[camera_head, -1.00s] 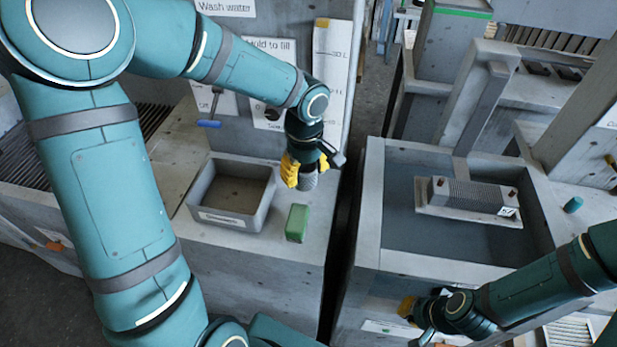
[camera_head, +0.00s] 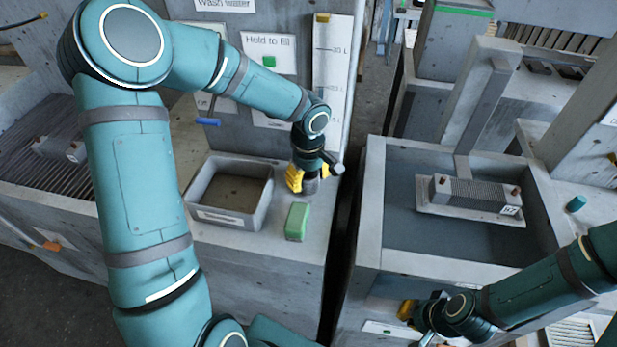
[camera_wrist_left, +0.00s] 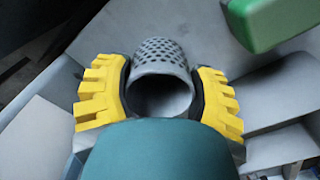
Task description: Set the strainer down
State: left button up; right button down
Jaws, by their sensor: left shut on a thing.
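The strainer (camera_head: 311,186) is a small grey perforated cup. My left gripper (camera_head: 309,178), with yellow fingers, is shut on it over the counter, right of the grey tray. In the left wrist view the strainer (camera_wrist_left: 164,68) sits between the two yellow fingers, its round opening facing the camera. It is at or just above the counter top; whether it touches cannot be told. My right gripper (camera_head: 408,312) is low in the head view, in front of the water basin; its jaw opening is unclear.
A green block (camera_head: 297,222) lies on the counter close in front of the strainer. The open grey tray (camera_head: 229,219) stands to its left. A gap separates this counter from the basin (camera_head: 371,215), which holds a finned block (camera_head: 470,194).

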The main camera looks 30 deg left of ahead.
aim_at(308, 173)
pick_arm(q)
jog(key=shift+f, duration=0.1)
jog(key=o, duration=1.3)
jog(key=shift+r, duration=0.25)
notch_tip(308, 173, up, 7)
jog(key=shift+r+p, duration=0.15)
jog(key=shift+p, duration=0.55)
jog(key=shift+s, duration=0.1)
